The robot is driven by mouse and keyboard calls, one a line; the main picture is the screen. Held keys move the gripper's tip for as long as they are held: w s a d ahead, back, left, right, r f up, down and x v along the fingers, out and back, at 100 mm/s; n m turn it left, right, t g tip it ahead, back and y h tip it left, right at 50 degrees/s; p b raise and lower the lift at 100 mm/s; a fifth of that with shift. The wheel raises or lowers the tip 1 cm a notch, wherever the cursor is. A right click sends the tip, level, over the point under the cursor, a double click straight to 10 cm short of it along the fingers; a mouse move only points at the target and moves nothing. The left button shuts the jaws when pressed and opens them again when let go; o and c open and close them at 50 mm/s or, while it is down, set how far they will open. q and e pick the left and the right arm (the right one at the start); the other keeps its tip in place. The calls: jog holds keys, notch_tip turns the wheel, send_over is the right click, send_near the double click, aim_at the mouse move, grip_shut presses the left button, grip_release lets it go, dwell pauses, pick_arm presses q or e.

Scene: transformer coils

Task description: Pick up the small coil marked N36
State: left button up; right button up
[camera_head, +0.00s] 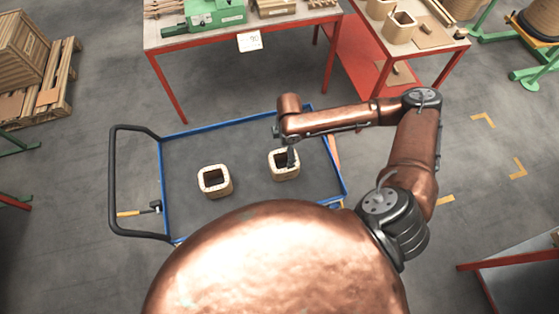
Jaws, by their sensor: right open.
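Two small beige, square-sided coils with open centres stand on the bed of a blue-edged cart (188,133). The left coil (226,188) stands alone near the middle of the bed. The right coil (290,174) stands nearer the cart's right side. No N36 mark can be read on either. My right gripper (290,160) points down at the right coil, with its dark fingers over the opening and far rim. It is open; whether a finger touches the coil cannot be told. My left gripper is not in view.
The cart has a black push handle (113,180) at left. A red-legged workbench (200,40) with a green machine (215,12) stands behind it. Another table (420,40) at upper right holds larger coils. The cart bed left of the coils is bare.

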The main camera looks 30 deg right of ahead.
jog(key=s, duration=0.1)
send_near(284, 160)
jog(key=s+a+f, duration=0.2)
jog(key=s, duration=0.1)
jog(key=shift+f, duration=0.55)
jog(key=c, duration=1.7)
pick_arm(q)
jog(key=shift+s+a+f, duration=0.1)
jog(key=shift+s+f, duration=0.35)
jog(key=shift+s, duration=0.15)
pick_arm(e)
jog(key=shift+w, duration=0.1)
jog(key=shift+c, duration=0.5)
